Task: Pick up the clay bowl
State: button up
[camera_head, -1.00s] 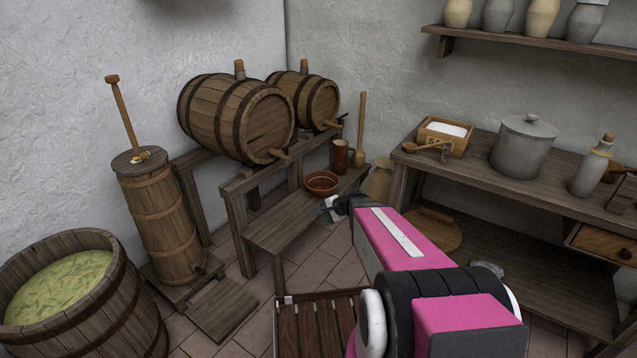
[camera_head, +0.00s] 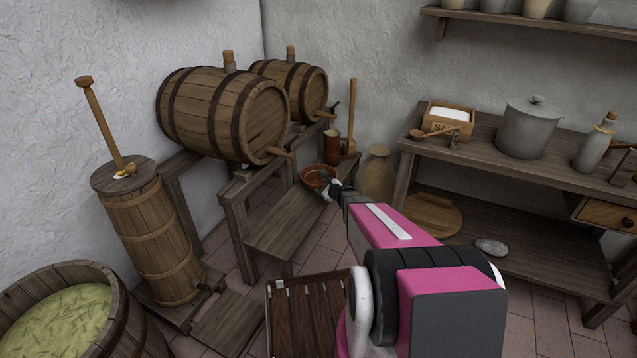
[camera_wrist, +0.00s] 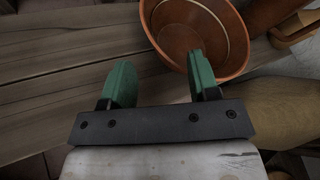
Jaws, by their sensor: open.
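The clay bowl (camera_head: 314,175) is reddish brown and sits on the low wooden bench (camera_head: 277,232) below the barrels. In the wrist view the bowl (camera_wrist: 178,28) is at the top, with its open inside visible. My gripper (camera_head: 327,185) is at the near right side of the bowl, and its tips partly cover the bowl in the head view. In the wrist view my open gripper (camera_wrist: 158,75) has two green fingers spread apart. The right finger overlaps the bowl's near rim in the picture; the left finger is over the bench planks. I cannot tell if either touches the bowl.
A brown mug (camera_head: 332,148) and a wooden mallet-like tool (camera_head: 351,125) stand behind the bowl. A tan clay jug (camera_head: 376,172) stands to the right. Barrels (camera_head: 222,113) rest on a rack above and left. A table (camera_head: 480,160) stands at right.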

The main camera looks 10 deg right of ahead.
jog(key=x, duration=0.7)
jog(key=shift+s+a, duration=0.15)
jog(key=shift+a, duration=0.15)
jog(key=shift+r, duration=0.1)
grip_shut()
